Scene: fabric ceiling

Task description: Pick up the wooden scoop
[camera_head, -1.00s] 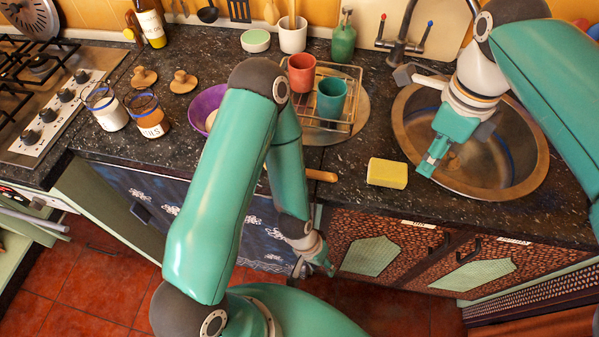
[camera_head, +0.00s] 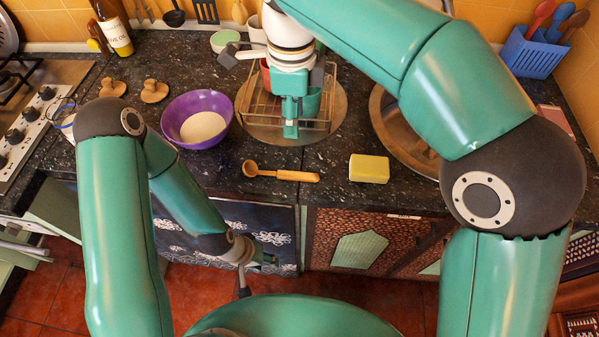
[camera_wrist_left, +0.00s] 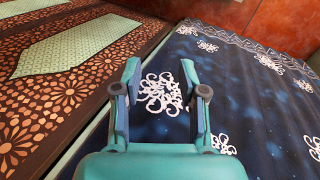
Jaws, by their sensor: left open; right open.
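The wooden scoop (camera_head: 281,172) lies on the dark speckled counter near its front edge, its round bowl to the left and its handle to the right. It is in full view in the head view. My left gripper (camera_head: 268,260) is below the counter edge, in front of the blue patterned cabinet cloth. In the left wrist view the left gripper (camera_wrist_left: 161,72) is open and empty, facing that cloth. My right gripper (camera_head: 290,132) points down over the dish rack, beyond the scoop and apart from it. It is open, though its fingers look small here.
A purple bowl (camera_head: 196,121) with pale contents stands beyond the scoop to the left. A yellow sponge (camera_head: 369,168) lies to its right. The wire rack (camera_head: 262,108) with cups is behind, and the sink (camera_head: 400,142) is partly hidden by my right arm.

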